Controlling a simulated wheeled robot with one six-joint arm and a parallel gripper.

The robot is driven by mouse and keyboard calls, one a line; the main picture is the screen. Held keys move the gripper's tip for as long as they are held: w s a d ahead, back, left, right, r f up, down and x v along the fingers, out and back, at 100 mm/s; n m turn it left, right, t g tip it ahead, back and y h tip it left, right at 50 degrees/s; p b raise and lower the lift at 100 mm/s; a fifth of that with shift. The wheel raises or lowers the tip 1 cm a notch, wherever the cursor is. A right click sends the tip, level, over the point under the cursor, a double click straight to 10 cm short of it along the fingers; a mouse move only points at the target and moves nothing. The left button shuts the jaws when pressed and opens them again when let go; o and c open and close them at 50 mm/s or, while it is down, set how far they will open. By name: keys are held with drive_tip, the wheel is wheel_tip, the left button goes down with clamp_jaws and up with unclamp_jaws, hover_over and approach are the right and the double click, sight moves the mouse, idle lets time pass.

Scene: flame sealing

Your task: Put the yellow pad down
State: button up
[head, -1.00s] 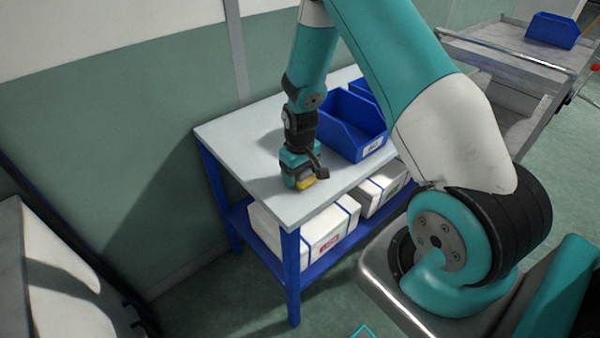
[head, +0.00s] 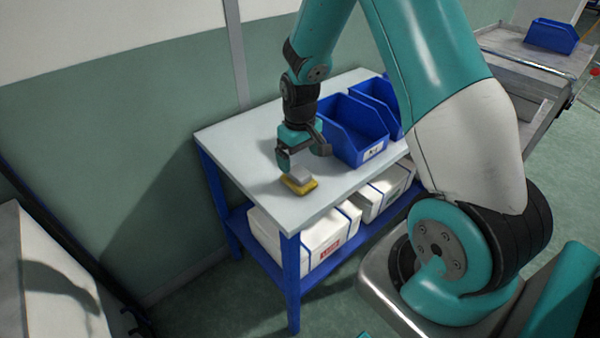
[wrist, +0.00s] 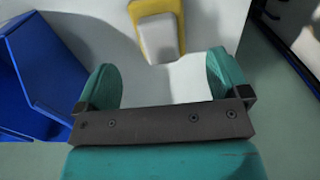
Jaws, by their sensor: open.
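The yellow pad (head: 304,188) lies flat on the light grey table top (head: 240,150), near its front edge, with a grey block-shaped part on its upper side. In the wrist view the yellow pad (wrist: 145,34) lies beyond the fingertips, its grey part facing me. My gripper (head: 300,160) is open and empty, just above and behind the pad in the head view. Its two teal fingers (wrist: 165,80) stand wide apart in the wrist view, with bare table between them, and do not touch the pad.
Two blue bins (head: 352,130) stand on the table to the right of my gripper; one also shows at the left of the wrist view (wrist: 35,75). White boxes (head: 318,236) sit on the lower shelf. The table's left part is clear.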

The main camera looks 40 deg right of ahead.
sight(298, 173)
drive_tip(key=s+a+r+n+y, duration=0.2)
drive_tip(key=s+a+r, duration=0.3)
drive_tip(key=a+r, duration=0.8)
drive_tip(key=s+a+r+n+y, duration=0.1)
drive_tip(key=s+a+r, duration=0.3)
drive_tip(key=s, duration=0.4)
drive_tip(key=s+a+r+n+y, duration=0.1)
drive_tip(key=s+a+r+n, duration=0.2)
drive_tip(key=s, duration=0.6)
drive_tip(key=shift+a+r+n, duration=0.3)
drive_tip(key=shift+a+r, duration=0.2)
drive_tip(key=shift+a, duration=0.75)
